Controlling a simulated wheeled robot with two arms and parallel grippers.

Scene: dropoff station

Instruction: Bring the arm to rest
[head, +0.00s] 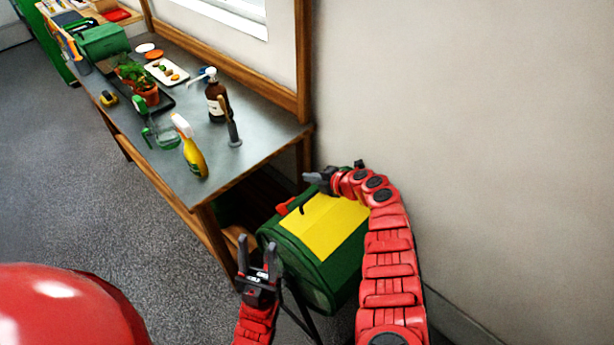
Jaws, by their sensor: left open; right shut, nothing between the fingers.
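My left gripper (257,244) is at the lower middle of the head view, fingers pointing up in the picture. It is open, with nothing between its fingers. It is at the left front side of a green rounded box with a yellow panel; I cannot tell whether they touch. My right arm comes up from the bottom right and bends left at its top end. My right gripper (307,177) is shut and empty, pointing left, near the far edge of the green box and close to the table's near right corner.
The green box (343,284) has a yellow panel (325,226) and a red flag-like part. The grey-topped table (205,158) holds a yellow spray bottle (190,150), a brown pump bottle (216,98) and potted plants (147,93). A wall (470,130) stands right. Floor (60,180) is clear at left.

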